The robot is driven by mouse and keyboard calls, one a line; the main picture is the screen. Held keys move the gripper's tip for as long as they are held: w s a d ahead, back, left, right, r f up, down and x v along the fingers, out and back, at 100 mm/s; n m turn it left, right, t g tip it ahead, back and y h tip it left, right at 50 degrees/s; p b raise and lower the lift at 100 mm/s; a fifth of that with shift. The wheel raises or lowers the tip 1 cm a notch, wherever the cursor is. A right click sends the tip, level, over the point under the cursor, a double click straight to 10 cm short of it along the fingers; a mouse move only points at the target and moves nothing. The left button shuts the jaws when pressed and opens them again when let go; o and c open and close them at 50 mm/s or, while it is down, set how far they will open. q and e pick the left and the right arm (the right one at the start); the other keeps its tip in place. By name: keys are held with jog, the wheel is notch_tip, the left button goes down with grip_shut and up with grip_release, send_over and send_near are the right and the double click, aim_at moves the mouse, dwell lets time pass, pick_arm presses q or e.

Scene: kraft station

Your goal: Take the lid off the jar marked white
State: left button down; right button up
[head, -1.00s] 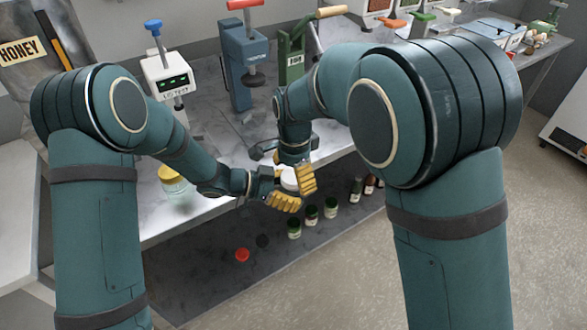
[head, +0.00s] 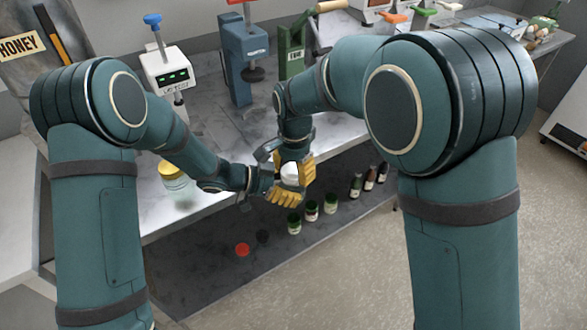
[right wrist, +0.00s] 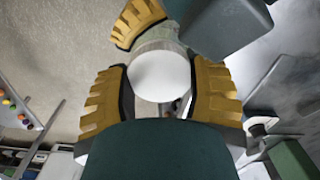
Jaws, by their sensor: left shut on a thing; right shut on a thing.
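A jar with a white lid (right wrist: 162,76) is held between my two grippers above the front edge of the bench. The lid also shows in the head view (head: 291,171). My right gripper (head: 301,168) is shut on the lid, one yellow finger on each side of it in the right wrist view (right wrist: 162,92). My left gripper (head: 285,194) is shut on the jar's body just below; one of its yellow fingers shows at the top of the right wrist view. The pale, clear body (right wrist: 160,38) is mostly hidden. I cannot tell whether lid and body are apart.
A yellow-lidded jar (head: 173,178) stands at the bench's left front. A lid test device (head: 168,70), a blue press (head: 243,60) and a green press (head: 291,45) stand behind. Several dark bottles (head: 355,186) and a red cap (head: 242,249) are on the dark lower surface.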

jog(key=o, duration=1.2)
jog(key=shift+o, duration=0.2)
jog(key=shift+o, duration=0.3)
jog(key=shift+r, duration=2.3)
jog(key=shift+r+m, duration=1.55)
jog(key=shift+m, duration=0.05)
jog(key=shift+f, duration=3.85)
